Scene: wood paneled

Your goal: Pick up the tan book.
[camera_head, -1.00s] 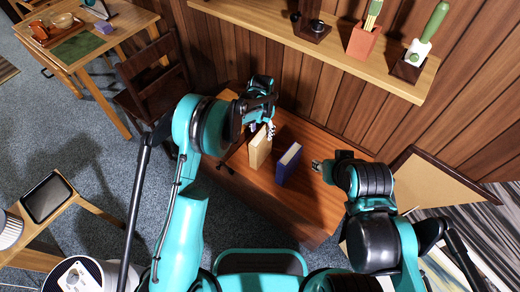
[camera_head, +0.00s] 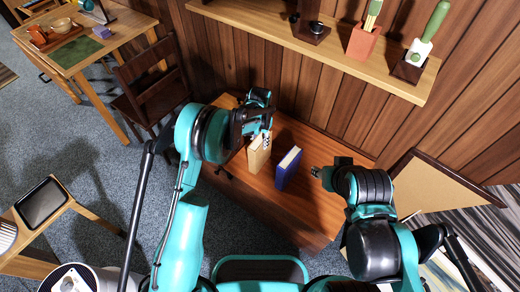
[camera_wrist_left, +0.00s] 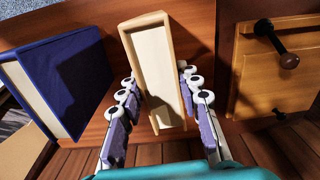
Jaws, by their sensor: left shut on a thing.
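The tan book (camera_head: 258,156) stands upright on the reddish-brown wooden surface in the head view. My left gripper (camera_head: 267,138) is at its wall-side end, shut on it. In the left wrist view, the tan book (camera_wrist_left: 156,62) shows its pale page edge, with the fingers (camera_wrist_left: 156,76) along its two sides. Whether the book is clear of the surface cannot be told. My right gripper (camera_head: 316,172) is apart from the book, to the right, and too small to read as open or shut.
A blue book (camera_head: 287,169) stands beside the tan one with a gap between; it also shows in the left wrist view (camera_wrist_left: 82,80). A wall shelf (camera_head: 330,43) hangs above, holding a red pot (camera_head: 362,42). A wooden panel with dark knobs (camera_wrist_left: 275,65) is right of the left gripper.

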